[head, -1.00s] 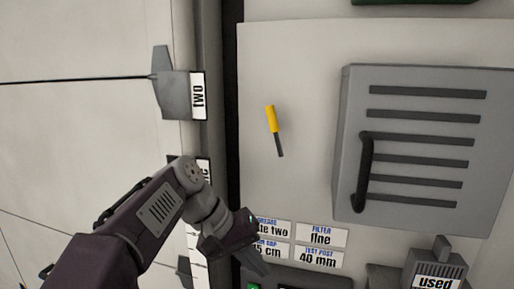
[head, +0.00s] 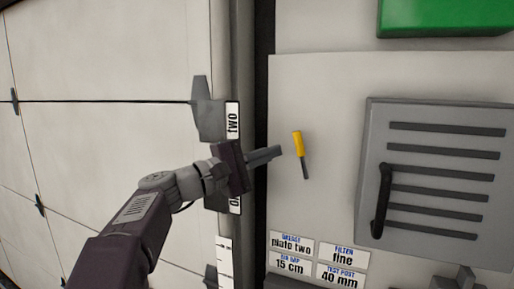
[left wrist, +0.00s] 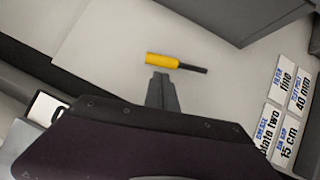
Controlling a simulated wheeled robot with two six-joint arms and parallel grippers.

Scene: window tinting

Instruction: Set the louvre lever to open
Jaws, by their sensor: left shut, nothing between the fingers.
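The lever has a yellow grip (head: 298,144) on a thin dark shaft (head: 305,168) and stands on a pale panel, tilted slightly from upright in the head view. In the left wrist view the yellow grip (left wrist: 161,60) lies just beyond my fingertips. My left gripper (head: 279,151) is shut and empty, pointing right, with its tips a little left of the lever. In the left wrist view the closed fingers (left wrist: 160,80) are close below the grip; I cannot tell whether they touch it. My right gripper is not in view.
A grey slotted box (head: 440,130) with a dark handle (head: 380,202) stands right of the lever. Labels (head: 317,260) sit below on the panel. A green block (head: 445,15) is at the top right.

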